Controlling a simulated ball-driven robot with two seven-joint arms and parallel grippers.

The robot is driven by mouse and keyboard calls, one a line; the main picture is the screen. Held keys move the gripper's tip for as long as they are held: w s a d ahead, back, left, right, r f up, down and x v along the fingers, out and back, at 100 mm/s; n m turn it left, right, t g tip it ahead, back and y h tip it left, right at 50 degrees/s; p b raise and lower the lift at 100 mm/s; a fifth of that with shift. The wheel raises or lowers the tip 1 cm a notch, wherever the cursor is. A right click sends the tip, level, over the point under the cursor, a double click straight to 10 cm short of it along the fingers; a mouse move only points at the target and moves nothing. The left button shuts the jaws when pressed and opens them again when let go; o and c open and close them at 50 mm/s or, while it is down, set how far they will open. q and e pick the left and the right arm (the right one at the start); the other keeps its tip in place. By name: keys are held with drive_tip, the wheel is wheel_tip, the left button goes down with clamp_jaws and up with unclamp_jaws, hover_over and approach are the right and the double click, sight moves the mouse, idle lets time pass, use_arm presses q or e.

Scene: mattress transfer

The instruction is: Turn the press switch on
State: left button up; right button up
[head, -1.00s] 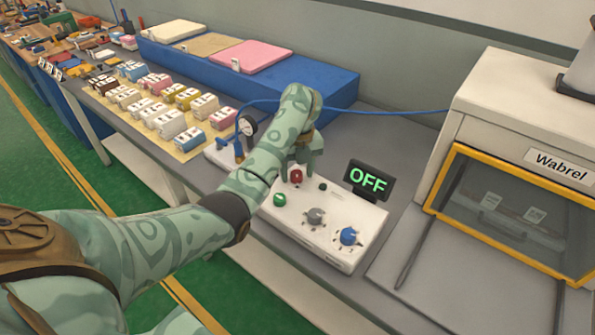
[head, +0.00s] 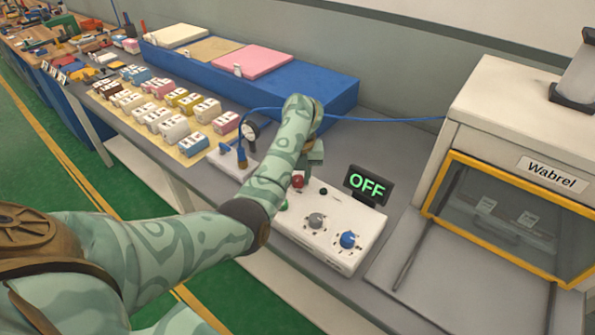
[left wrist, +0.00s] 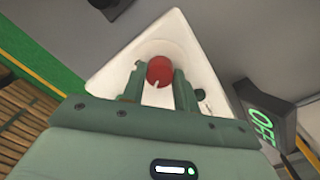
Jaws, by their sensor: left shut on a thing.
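The press switch panel is a white control box (head: 345,262) on the grey bench, with a red knob (head: 297,181), a green button partly hidden by my arm, a grey dial (head: 316,220) and a blue dial (head: 347,239). The display (head: 367,185) behind it reads OFF in green; it also shows in the left wrist view (left wrist: 262,125). My left gripper (head: 311,158) is at the red knob. In the left wrist view the red knob (left wrist: 159,70), with a pale mark, sits between its two fingers (left wrist: 159,88), shut on it. My right gripper is not in view.
The white press labelled Wabrel (head: 510,125) stands to the right, with a yellow-framed window.

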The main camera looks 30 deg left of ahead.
use_arm(q)
drive_tip(key=m+p, duration=0.2)
drive_tip(key=m, duration=0.1)
drive_tip(key=shift+r+m, duration=0.15)
drive_tip(key=shift+m, duration=0.15)
drive_tip(key=m+p, duration=0.2)
drive_tip(key=m, duration=0.1)
drive_tip(key=shift+m, duration=0.3)
drive_tip(key=m+p, duration=0.2)
drive_tip(key=m, duration=0.2)
drive_tip(key=shift+m+p, duration=0.8)
drive_tip(key=shift+m, duration=0.9)
drive_tip(key=o, duration=1)
